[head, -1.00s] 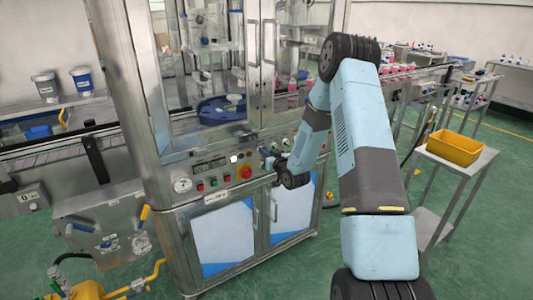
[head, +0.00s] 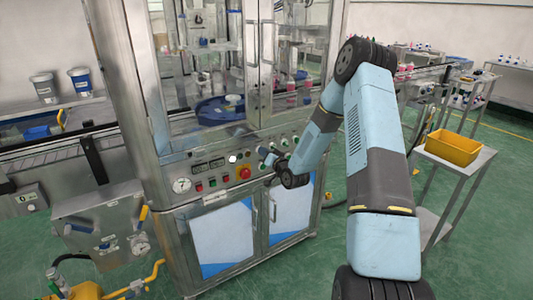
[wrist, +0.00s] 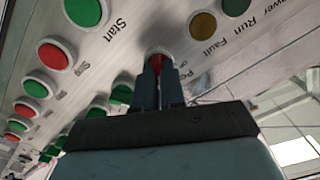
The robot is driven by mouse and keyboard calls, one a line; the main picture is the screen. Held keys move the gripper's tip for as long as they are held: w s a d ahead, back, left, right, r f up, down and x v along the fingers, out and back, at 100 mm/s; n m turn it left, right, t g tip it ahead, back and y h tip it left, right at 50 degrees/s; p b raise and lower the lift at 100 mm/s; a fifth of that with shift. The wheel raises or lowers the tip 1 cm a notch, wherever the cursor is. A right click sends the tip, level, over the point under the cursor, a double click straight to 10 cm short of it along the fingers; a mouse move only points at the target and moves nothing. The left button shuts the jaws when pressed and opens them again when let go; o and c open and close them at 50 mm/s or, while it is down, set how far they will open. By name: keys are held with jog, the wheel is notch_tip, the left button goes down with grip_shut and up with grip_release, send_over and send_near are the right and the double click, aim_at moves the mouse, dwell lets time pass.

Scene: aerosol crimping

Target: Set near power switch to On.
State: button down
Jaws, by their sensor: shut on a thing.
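In the wrist view my gripper (wrist: 158,92) has its two dark fingers closed on a small red switch (wrist: 157,61) on the metal control panel. A partly hidden label starting "Po" is beside this switch. The fingers cover much of it, so its setting cannot be read. In the head view my gripper (head: 268,161) is at the front panel (head: 215,178) of the glass-fronted machine, right of a red stop button (head: 244,173). The switch itself is too small to make out there.
In the wrist view a green Start button (wrist: 83,10), a yellow lamp (wrist: 203,25) and several red and green buttons lie around the switch. In the head view a cart with a yellow bin (head: 453,148) stands right of my arm.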

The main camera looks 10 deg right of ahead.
jog(key=shift+d, duration=0.35)
jog(key=c, duration=1.2)
grip_release()
jog(key=shift+a, duration=0.1)
jog(key=v, duration=1.3)
jog(key=shift+s, duration=0.3)
